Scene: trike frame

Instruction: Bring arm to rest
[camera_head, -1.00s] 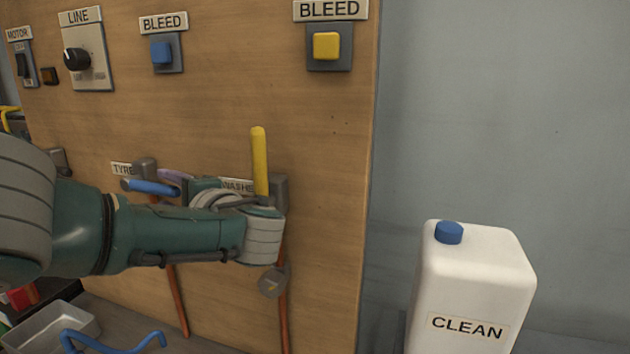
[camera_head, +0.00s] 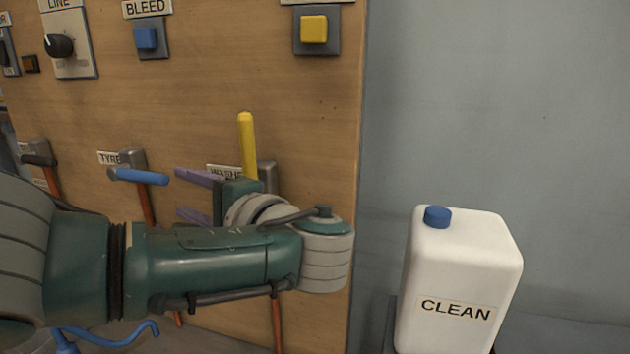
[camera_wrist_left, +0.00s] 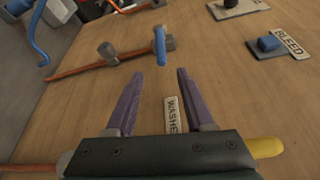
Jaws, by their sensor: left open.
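My left arm comes in from the left in the head view, its green and grey wrist bent back toward the wooden panel. My left gripper (camera_head: 190,195) has purple fingers that are apart and empty; they point left, in front of the panel near the WASHE label. In the left wrist view the open fingers (camera_wrist_left: 158,98) have only bare panel and part of the label between them. The yellow lever (camera_head: 247,145) stands upright just behind the gripper, partly hidden by it. The blue lever (camera_head: 138,177) by the TYRE label lies sideways, left of the fingertips. My right gripper is not in view.
The wooden panel (camera_head: 215,90) carries a yellow button (camera_head: 313,29), a blue button (camera_head: 146,38) and a black knob (camera_head: 59,46). A white CLEAN jug (camera_head: 460,270) stands at the right. Grey wall lies behind it, with free room above the jug.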

